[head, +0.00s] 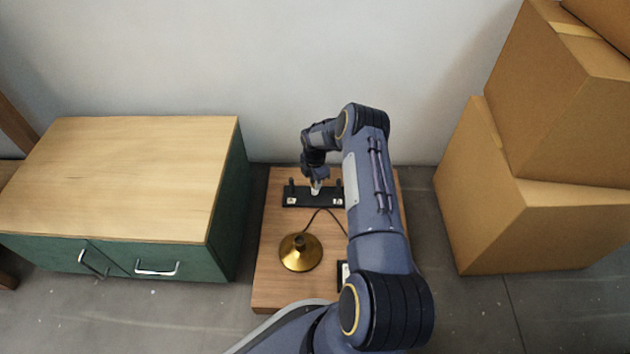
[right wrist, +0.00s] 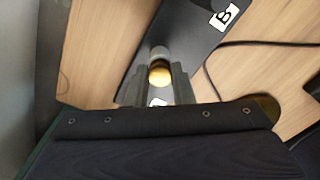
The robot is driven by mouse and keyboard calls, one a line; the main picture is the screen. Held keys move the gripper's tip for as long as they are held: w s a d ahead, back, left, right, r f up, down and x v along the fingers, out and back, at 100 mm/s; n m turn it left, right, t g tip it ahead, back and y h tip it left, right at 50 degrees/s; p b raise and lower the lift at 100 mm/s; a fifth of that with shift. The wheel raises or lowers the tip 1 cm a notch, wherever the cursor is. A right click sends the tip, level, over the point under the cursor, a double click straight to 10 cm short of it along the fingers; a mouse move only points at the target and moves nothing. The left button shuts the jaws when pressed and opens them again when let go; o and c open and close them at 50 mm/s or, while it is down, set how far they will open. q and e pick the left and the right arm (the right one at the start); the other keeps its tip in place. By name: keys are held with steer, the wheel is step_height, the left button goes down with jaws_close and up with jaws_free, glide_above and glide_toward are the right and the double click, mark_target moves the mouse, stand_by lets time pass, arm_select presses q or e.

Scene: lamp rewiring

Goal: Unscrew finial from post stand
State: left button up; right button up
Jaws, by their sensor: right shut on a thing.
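The black post stand (head: 296,202) lies near the back of the low wooden table, with short dark posts and small white labels. In the right wrist view the stand (right wrist: 190,45) shows a label with a "B", and another label is partly hidden by the fingers. A round gold finial (right wrist: 160,73) sits between the fingertips, beside a grey post end. My right gripper (head: 316,188) reaches down onto the stand. In the right wrist view it (right wrist: 162,80) is shut on the finial. The finial's thread is hidden. My left gripper is not in view.
A brass lamp base (head: 300,252) with a dark cord stands on the wooden table (head: 272,285) in front of the stand. A small black item (head: 342,272) is partly behind my right arm. A green cabinet (head: 190,262) stands left, cardboard boxes (head: 540,225) right.

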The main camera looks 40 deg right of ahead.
steer(key=shift+n, duration=1.1)
steer(key=shift+r+p, duration=0.65)
steer(key=shift+r, duration=1.1)
